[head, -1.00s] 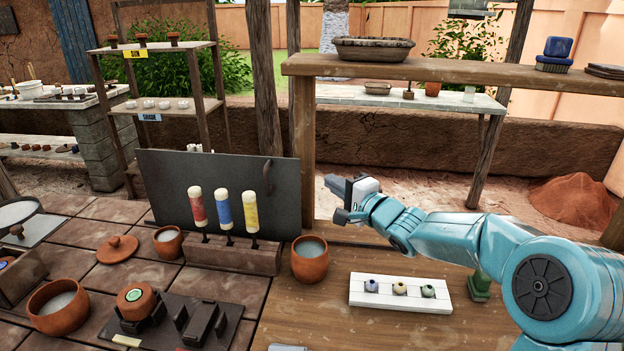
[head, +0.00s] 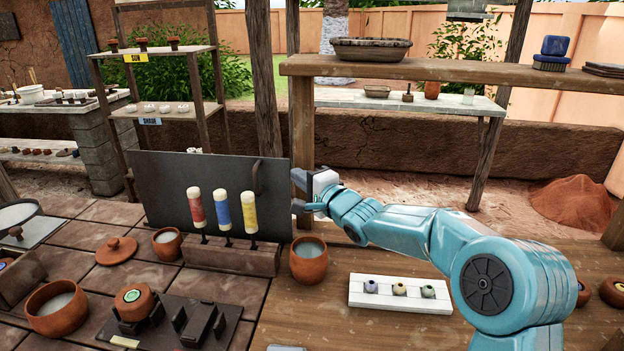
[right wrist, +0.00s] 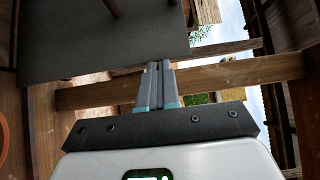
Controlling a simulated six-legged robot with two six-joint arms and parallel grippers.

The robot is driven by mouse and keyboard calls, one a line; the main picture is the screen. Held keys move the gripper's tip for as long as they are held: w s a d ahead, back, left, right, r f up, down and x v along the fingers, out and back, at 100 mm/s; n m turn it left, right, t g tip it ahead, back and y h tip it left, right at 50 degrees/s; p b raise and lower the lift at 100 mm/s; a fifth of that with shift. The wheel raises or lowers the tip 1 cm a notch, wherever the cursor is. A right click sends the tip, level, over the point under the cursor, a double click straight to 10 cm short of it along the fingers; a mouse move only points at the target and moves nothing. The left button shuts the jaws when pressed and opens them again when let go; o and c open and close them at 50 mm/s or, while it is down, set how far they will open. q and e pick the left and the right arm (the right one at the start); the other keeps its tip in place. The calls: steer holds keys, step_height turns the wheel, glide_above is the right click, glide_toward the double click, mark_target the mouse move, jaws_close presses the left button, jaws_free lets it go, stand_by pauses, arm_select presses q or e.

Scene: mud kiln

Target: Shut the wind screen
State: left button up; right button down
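The wind screen is a dark grey upright panel (head: 165,185) with a curved handle (head: 257,177) near its right edge. It stands behind a wooden block (head: 235,260) holding red, blue and yellow tubes. My right gripper (head: 299,192) is at the panel's right edge; I cannot tell whether it touches it. In the right wrist view the panel (right wrist: 95,40) fills the upper left. There my right fingers (right wrist: 157,85) lie together with nothing seen between them, their tips by the panel's lower right corner. My left gripper is not in view.
A wooden post and shelf (head: 440,68) rise just right of the panel. A clay cup (head: 309,270) and a white tray (head: 375,298) stand on the bench below my right arm. Pots and a lid (head: 117,250) cover the tiled left side.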

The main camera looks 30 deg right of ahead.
steer(key=shift+w+a+r, duration=0.1)
steer(key=shift+w+a, duration=0.2)
steer(key=shift+a, duration=0.2)
steer(key=shift+w+a, duration=0.25)
steer(key=shift+a, duration=0.2)
steer(key=shift+d, duration=0.15)
steer(key=shift+s, duration=0.4)
steer(key=s+d, duration=0.2)
steer(key=s, duration=1.3)
steer(key=shift+s+d, duration=0.15)
steer(key=shift+s, duration=0.1)
steer(key=shift+s, duration=0.2)
